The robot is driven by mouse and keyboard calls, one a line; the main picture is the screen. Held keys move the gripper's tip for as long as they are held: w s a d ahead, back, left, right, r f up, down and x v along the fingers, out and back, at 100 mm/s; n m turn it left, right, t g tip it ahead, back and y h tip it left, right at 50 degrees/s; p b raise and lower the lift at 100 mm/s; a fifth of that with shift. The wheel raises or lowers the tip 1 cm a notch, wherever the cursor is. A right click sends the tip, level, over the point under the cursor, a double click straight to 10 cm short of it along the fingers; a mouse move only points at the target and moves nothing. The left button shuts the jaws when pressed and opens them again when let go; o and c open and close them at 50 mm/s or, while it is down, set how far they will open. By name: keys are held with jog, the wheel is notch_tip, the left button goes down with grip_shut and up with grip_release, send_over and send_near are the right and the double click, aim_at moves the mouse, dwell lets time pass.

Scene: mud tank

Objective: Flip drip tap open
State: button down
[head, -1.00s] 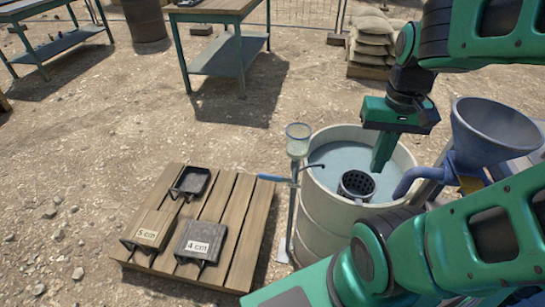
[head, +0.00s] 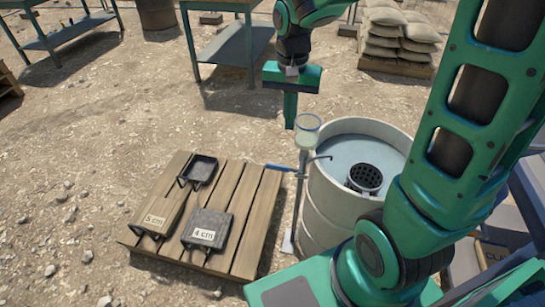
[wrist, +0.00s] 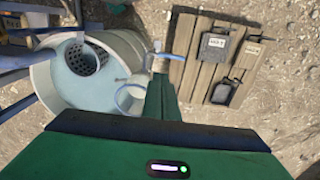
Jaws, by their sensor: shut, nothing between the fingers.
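The drip tap has a blue lever (head: 279,168) that points left from a thin stand beside the tank, with a dark spout reaching over the tank rim. The blue lever also shows in the wrist view (wrist: 169,56). My gripper (head: 290,122) is shut and empty, pointing down, just behind and left of the cup. In the wrist view its green fingers (wrist: 161,85) reach toward the cup and tap. No contact with the lever is visible.
The round tank (head: 325,200) holds bluish liquid and a dark perforated basket (head: 364,178). A wooden pallet (head: 246,220) with plates marked 5 cm and 4 cm and a black pan (head: 202,169) lies left. Sandbags (head: 400,35) are stacked behind. Bare ground is clear behind the pallet.

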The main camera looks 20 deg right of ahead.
jog(key=w+a, duration=0.1)
jog(key=w+a+f, duration=0.1)
jog(key=a, duration=0.1)
send_near(284, 168)
jog(key=f, duration=0.2)
jog(key=w+a+f, duration=0.1)
jog(key=f, duration=0.1)
jog(key=w+f, duration=0.1)
jog(key=f, duration=0.1)
jog(key=shift+w+a+f, duration=0.1)
jog(key=shift+a, duration=0.2)
jog(key=shift+f, duration=0.1)
dwell(0.5)
